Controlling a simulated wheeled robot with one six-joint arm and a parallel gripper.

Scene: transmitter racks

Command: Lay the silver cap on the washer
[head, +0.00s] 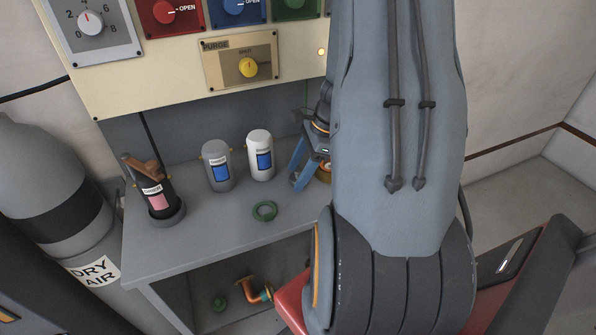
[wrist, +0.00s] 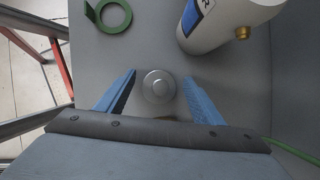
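The silver cap (wrist: 158,86), round with a raised middle, lies on the grey bench top in the wrist view, between the fingers of my gripper (wrist: 160,85). Both blue fingers are spread, with a gap on each side of the cap. In the head view my gripper (head: 303,168) is at the bench right of the white canister, partly behind my arm. I cannot make out the cap there. The washer, a flat green ring (head: 264,211), lies on the bench in front of the canisters. It also shows at the top left of the wrist view (wrist: 112,29), with nothing on it.
A white canister (head: 260,155) and a grey canister (head: 216,165) stand behind the washer. A control panel (head: 150,62) rises behind the bench (head: 190,241). Pipe parts (head: 249,291) lie on the lower shelf.

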